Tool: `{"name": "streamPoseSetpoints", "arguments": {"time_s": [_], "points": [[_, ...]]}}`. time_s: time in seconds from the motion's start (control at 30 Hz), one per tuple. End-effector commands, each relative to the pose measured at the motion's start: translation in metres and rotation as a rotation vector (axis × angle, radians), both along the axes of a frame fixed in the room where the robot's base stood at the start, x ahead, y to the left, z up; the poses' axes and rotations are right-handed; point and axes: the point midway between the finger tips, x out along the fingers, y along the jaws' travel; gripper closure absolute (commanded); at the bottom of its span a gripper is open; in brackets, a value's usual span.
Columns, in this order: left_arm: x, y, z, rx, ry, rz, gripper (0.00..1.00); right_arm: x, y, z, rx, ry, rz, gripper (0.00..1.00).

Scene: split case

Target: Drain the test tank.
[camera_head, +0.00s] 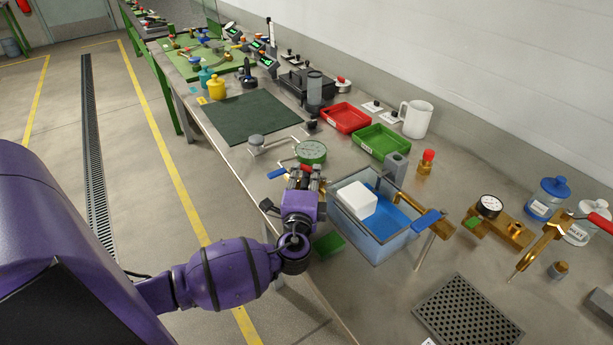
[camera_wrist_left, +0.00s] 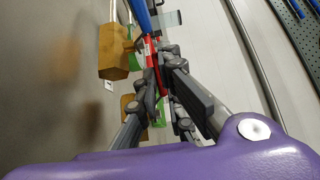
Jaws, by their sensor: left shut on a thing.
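The test tank (camera_head: 372,249) is a clear open box with blue water (camera_head: 390,220) in it and a white block (camera_head: 356,200) inside. My left gripper (camera_head: 306,172) is beside the tank's left end, at bench height, and is shut on a red lever (camera_wrist_left: 153,68). In the wrist view, the red lever lies between the fingers near a brass body (camera_wrist_left: 114,52). A blue lever (camera_wrist_left: 141,14) lies beyond it. In the head view, the gripper hides most of the red lever. A blue-handled brass valve (camera_head: 428,222) is at the tank's right side. My right gripper is not seen.
A round green-rimmed gauge (camera_head: 311,152) stands just behind the gripper. Red (camera_head: 346,117) and green (camera_head: 381,141) trays and a white mug (camera_head: 416,118) are behind the tank. A brass gauge assembly (camera_head: 491,223) and a perforated black plate (camera_head: 468,312) are to the right. A dark mat (camera_head: 251,116) lies bare farther back.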

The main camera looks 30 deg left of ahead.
Motion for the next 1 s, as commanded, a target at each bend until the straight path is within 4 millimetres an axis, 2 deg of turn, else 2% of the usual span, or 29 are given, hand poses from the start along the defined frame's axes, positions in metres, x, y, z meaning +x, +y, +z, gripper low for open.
{"name": "streamPoseSetpoints", "arguments": {"time_s": [0.3,0.5,1.0], "points": [[0.007,0.007,-0.005,0.001,0.004,-0.213,1.0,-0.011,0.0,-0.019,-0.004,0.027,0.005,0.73],[0.012,0.008,-0.004,0.002,0.003,-0.313,1.0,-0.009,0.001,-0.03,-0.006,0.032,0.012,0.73],[0.016,0.008,0.0,-0.001,0.0,-0.381,1.0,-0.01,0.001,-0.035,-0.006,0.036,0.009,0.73]]}}
